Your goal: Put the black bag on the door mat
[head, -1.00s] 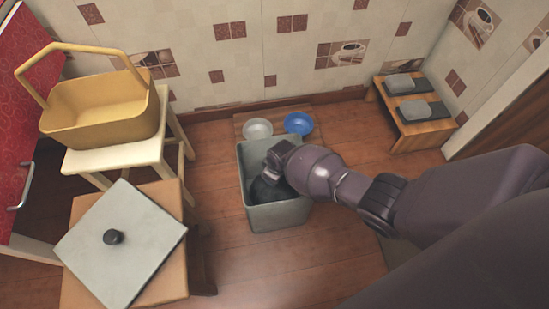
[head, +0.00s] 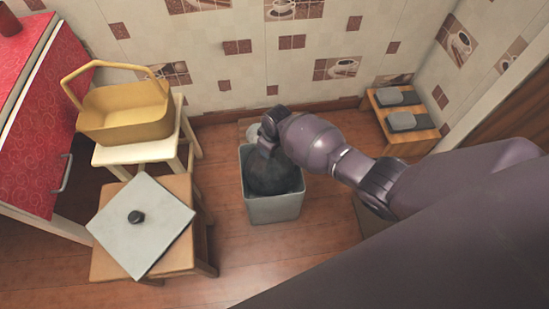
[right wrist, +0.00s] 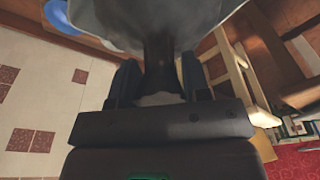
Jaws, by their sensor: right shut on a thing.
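The black bag (head: 274,178) sits in the mouth of a grey bin (head: 275,209) on the floor, its dark rounded body above the front rim. My right gripper (head: 266,146) is shut on the bag's top, over the bin. In the right wrist view the gripper (right wrist: 160,78) has a dark gathered neck between its fingers. A pale grey surface lies beyond it; I cannot tell whether it is bag or bin. A brownish patch at the right, mostly behind my right arm, may be the door mat (head: 372,217). My left gripper is not in view.
A yellow basket (head: 125,118) stands on a cream stool at the left. A grey lid (head: 142,222) lies on a wooden stool in front. A low wooden rack (head: 410,138) stands by the back right wall. Floor (head: 300,260) is clear in front of the bin.

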